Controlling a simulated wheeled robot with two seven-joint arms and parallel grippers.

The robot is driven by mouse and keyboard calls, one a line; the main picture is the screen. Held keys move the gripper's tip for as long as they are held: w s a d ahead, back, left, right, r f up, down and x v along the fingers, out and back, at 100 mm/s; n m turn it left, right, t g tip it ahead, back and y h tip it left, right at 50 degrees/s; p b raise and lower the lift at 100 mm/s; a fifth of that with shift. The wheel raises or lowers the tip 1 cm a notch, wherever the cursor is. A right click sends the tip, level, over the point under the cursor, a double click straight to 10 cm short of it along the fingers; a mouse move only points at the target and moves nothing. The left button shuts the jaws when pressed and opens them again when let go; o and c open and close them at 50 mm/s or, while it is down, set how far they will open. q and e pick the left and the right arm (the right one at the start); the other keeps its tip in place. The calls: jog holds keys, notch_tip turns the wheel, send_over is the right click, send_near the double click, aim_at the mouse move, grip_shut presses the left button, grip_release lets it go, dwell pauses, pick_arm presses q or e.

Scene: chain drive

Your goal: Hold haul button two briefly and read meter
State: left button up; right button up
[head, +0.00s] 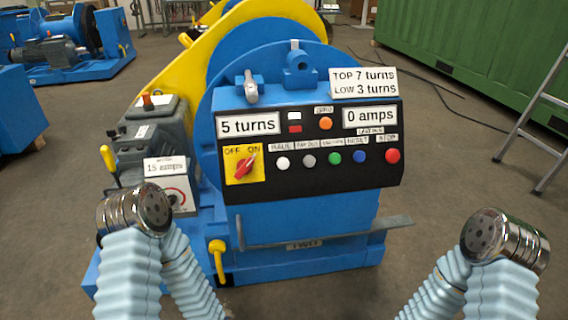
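The black control panel (310,175) faces me on the blue winch. Its button row holds a white button (283,163) under a label reading HAUL, a grey button (309,160), a green button (335,158), a blue button (360,156) and a red STOP button (392,156). The red rotary switch (244,167) on a yellow plate points toward ON. The left display (248,124) reads 5 turns; the right meter (370,117) reads 0 amps. My bent arms show at the lower left and lower right, apart from the panel. Neither gripper is in view.
A sign (363,83) reads TOP 7 turns, LOW 3 turns. A grey motor box (150,135) carries a 15 amps label (165,168) above a dial. A ladder (540,110) stands at right.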

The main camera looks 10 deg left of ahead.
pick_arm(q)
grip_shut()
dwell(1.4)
